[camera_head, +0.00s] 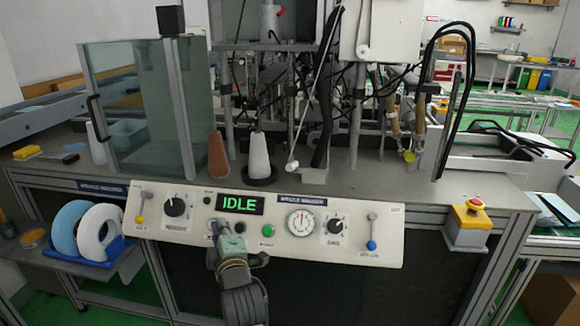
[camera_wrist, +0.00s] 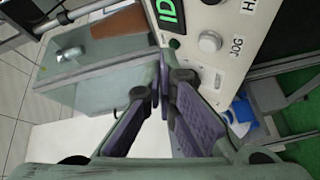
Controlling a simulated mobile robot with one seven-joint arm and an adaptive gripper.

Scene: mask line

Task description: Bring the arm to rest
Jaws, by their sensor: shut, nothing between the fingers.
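My gripper (camera_head: 224,226) is in front of the machine's white control panel (camera_head: 165,227), left of its middle and below the green IDLE display (camera_head: 240,204). In the wrist view my gripper (camera_wrist: 163,90) has its two purple-padded fingers together at the tips, with nothing between them. The panel (camera_wrist: 205,60) is beyond the fingertips, with part of the IDLE display (camera_wrist: 170,14) and a round white knob (camera_wrist: 210,42) near them. I cannot tell whether the fingertips touch the panel. My arm rises from the bottom of the head view.
A glass guard (camera_head: 135,100) stands at the left, with an orange cone (camera_head: 217,155) and a white cone (camera_head: 259,155) right of it. A red emergency button (camera_head: 474,204) on a yellow box is at the right. White and blue rolls (camera_head: 98,233) sit on a low shelf at the left.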

